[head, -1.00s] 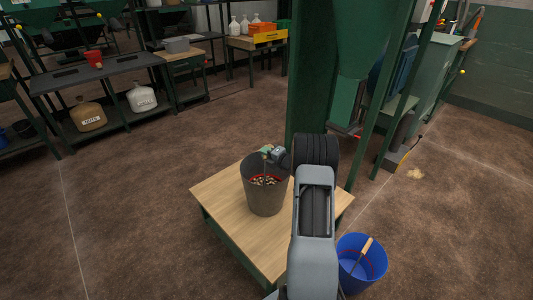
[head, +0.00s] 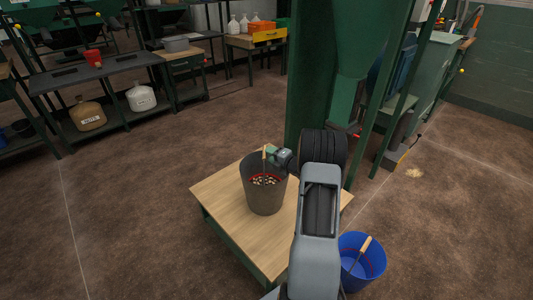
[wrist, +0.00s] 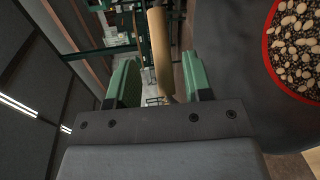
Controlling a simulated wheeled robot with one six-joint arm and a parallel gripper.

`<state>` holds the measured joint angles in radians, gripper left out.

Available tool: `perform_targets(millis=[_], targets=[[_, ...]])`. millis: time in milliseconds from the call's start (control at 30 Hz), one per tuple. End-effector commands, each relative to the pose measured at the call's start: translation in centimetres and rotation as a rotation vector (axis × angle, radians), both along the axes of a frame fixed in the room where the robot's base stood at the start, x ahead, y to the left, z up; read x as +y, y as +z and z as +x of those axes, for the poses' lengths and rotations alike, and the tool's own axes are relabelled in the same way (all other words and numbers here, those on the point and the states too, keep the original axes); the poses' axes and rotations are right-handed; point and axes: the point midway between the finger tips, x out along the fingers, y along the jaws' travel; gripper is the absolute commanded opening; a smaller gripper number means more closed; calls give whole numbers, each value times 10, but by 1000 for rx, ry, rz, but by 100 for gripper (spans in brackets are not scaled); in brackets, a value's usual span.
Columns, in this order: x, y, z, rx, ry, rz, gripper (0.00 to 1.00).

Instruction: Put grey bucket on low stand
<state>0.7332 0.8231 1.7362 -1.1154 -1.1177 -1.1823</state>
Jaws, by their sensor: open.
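The grey bucket (head: 264,195) stands upright on the wooden-topped low stand (head: 225,217), which has green legs. It holds pale pebble-like pieces inside a red ring, which also show at the right of the wrist view (wrist: 298,45). Its handle is raised, with a wooden grip (head: 264,157) above the rim. My gripper (head: 272,153) is at the handle, above the bucket's right rim. In the wrist view the wooden grip (wrist: 159,50) appears between the open green fingers. Whether either finger touches it I cannot tell.
A blue bucket (head: 373,262) with a wooden-gripped handle is on the floor right of the stand. A green column (head: 310,90) and hopper frame rise just behind the stand. A dark shelf bench (head: 95,75) is at the back left. The floor at left is clear.

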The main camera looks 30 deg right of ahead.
Motion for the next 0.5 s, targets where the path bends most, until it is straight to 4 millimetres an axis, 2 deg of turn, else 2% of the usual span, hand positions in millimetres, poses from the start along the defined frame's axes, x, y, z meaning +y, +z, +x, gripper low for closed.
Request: perform_targets(millis=[33,233,500], targets=[[-4,3,-11,2,-4,1,46],[-12,9,-47,1,-3,0,46],[-17,13,-76,3,-3,0,46]])
